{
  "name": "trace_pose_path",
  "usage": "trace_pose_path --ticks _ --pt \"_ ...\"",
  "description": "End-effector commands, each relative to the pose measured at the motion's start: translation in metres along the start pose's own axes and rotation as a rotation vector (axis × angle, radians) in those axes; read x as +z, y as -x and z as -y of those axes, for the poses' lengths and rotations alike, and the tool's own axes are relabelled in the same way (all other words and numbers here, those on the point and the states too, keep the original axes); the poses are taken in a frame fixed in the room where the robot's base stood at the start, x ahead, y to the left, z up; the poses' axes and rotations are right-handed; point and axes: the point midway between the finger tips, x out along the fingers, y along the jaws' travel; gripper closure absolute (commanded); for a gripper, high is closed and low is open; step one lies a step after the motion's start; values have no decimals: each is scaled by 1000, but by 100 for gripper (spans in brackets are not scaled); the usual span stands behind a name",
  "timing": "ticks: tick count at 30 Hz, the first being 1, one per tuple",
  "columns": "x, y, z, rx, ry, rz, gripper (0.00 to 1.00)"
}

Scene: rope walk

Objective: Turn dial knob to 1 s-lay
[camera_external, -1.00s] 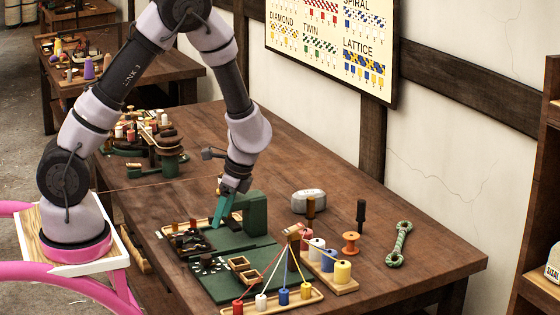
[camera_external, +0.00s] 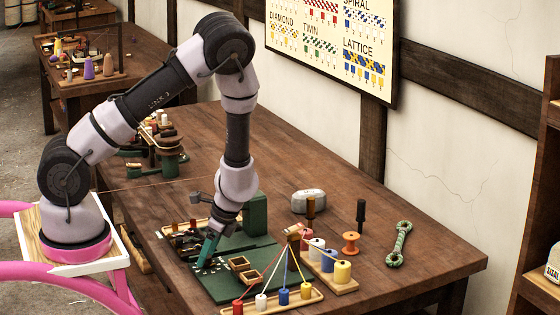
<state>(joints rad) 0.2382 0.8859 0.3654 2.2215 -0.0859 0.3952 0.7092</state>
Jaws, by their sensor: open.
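My gripper (camera_external: 207,256) has teal fingers and points down over the front part of the dark green board (camera_external: 240,289) on the table. Small white and dark pieces lie on the board by the fingertips. A dial knob cannot be made out; it may be among these small parts or hidden behind the fingers. I cannot tell whether the fingertips touch anything. A dark green upright block (camera_external: 256,214) stands behind my gripper.
Two small wooden boxes (camera_external: 240,263) sit just right of my gripper. Colored strands run to bobbins on a wooden rack (camera_external: 312,299) in front. A spool tray (camera_external: 343,287), an orange spool (camera_external: 351,243) and a rope coil (camera_external: 399,244) lie to the right. The table's right end is clear.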

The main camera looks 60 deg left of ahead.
Motion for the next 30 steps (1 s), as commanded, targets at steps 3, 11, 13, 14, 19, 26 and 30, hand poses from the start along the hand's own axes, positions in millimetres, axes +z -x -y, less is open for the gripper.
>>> trace_pose_path --ticks 3,11,13,14,19,26,30 --pt "0 -2 0 0 0 0 31" --pt "0 -2 0 0 -1 0 65" --pt "0 -1 0 0 -1 0 92" --pt "0 -1 0 0 -1 0 100" --pt "0 -1 0 1 3 -1 100" --pt "0 -1 1 25 60 -2 100" --pt "0 -1 2 59 140 -2 100"
